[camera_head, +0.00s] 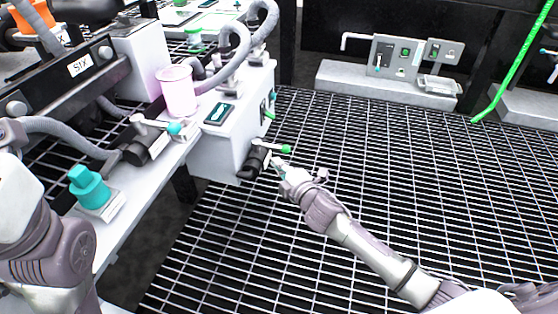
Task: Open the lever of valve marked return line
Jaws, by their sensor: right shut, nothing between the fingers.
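A valve (255,160) with a black body sits low on the front face of the white manifold box (222,148). Its lever ends in a green knob (286,149) that points right. My right gripper (277,164) is shut and empty, close beside this valve, just below the green knob. I cannot tell whether it touches the lever. Another valve lever with a teal tip (174,128) is on the bench to the left. No label reading return line is legible. My left arm shows at the lower left, but its gripper is out of view.
A pink translucent cup (177,91) and a teal knob fitting (88,187) stand on the white bench. Grey hoses (236,47) loop behind the box. A control panel (398,57) stands at the back. The grating floor (400,170) is open to the right.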

